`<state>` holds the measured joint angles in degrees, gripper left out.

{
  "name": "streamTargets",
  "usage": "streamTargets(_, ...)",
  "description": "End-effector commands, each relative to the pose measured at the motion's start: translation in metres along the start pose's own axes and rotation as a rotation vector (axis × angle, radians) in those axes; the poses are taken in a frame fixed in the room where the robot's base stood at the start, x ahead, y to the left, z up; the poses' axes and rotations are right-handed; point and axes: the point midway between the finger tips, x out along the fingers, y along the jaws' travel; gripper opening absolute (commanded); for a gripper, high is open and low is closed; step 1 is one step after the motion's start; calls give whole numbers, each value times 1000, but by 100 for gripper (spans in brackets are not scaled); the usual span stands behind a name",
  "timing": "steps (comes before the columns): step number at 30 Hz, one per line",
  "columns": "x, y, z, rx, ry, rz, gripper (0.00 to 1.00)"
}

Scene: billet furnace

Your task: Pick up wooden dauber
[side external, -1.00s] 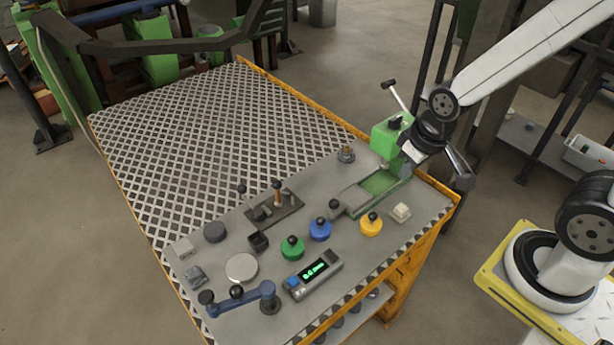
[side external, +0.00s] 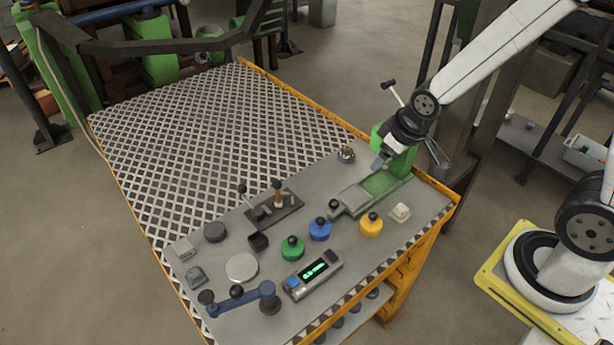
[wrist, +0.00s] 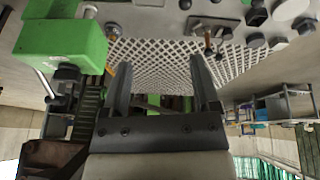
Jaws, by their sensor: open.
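A short upright piece with a wooden brown shaft and dark top (side external: 278,191), which looks like the wooden dauber, stands on a small dark tray (side external: 290,211) on the grey bench top. It also shows in the wrist view (wrist: 208,42), near the top and just right of centre. My gripper (side external: 379,164) is above the right part of the bench, in front of the green block of the press, well to the right of the dauber. In the wrist view its two dark fingers (wrist: 162,68) are apart with nothing between them.
A lever (side external: 243,195) stands beside the dauber. Green (side external: 292,249), blue (side external: 320,230) and yellow (side external: 371,226) knobbed weights and a digital display (side external: 313,275) lie nearer the front. A small metal pot (side external: 346,155) is close to my gripper. The grating (side external: 220,130) behind is clear.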

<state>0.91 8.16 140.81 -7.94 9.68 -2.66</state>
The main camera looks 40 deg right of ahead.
Motion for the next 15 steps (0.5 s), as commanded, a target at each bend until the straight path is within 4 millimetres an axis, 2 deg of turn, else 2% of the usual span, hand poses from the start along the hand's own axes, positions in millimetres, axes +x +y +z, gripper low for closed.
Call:
streamTargets(7,43,11,-59,-227,181,20,79)
streamTargets(15,90,6,-111,-480,393,-6,79)
